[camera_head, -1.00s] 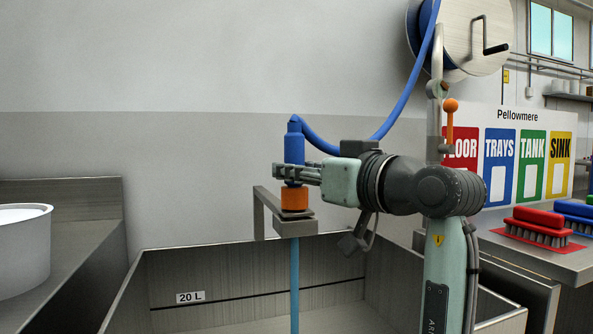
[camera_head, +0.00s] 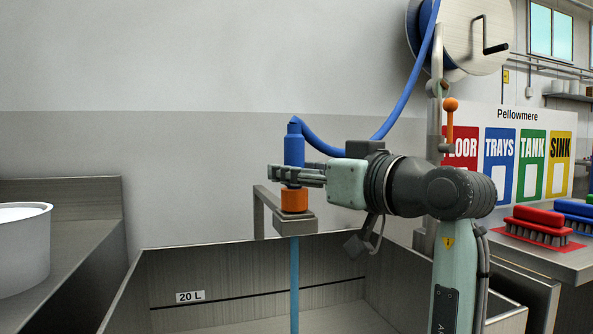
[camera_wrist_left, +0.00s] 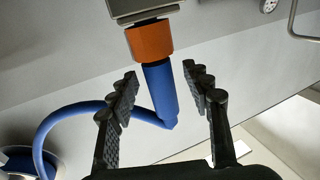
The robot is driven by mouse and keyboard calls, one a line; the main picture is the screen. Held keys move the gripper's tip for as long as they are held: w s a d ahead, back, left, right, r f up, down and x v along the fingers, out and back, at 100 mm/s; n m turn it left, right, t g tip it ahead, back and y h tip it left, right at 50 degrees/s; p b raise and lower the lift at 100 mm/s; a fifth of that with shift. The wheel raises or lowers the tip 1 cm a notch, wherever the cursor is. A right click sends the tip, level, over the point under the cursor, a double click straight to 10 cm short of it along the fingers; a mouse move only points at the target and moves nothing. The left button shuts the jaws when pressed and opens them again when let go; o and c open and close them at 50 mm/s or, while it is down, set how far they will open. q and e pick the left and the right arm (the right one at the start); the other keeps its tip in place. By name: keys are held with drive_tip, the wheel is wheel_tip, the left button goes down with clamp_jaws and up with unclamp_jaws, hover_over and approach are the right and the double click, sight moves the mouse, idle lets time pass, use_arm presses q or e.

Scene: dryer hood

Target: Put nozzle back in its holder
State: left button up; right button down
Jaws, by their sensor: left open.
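The nozzle has a blue body (camera_head: 294,148) and an orange collar (camera_head: 294,199). It stands upright with the collar on the grey metal holder bracket (camera_head: 292,225) above the basin. In the left wrist view the blue body (camera_wrist_left: 160,88) lies between the spread fingers, with the collar (camera_wrist_left: 150,41) against the holder plate (camera_wrist_left: 142,10). My left gripper (camera_head: 298,174) is at the lower blue body, just above the collar. In the wrist view its fingers (camera_wrist_left: 162,105) are open, with gaps on both sides of the nozzle. The right gripper is out of view.
A blue hose (camera_head: 400,105) loops from the nozzle to a wall reel (camera_head: 470,32). A light blue stream (camera_head: 294,285) runs below the holder into the steel basin (camera_head: 225,257). An orange-knobbed lever (camera_head: 450,106) and brushes (camera_head: 540,225) are right; a white tub (camera_head: 22,250) is left.

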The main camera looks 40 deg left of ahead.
use_arm(q)
drive_tip(key=s+d, duration=0.1)
drive_tip(key=d, duration=1)
drive_tip(key=shift+s, duration=0.4)
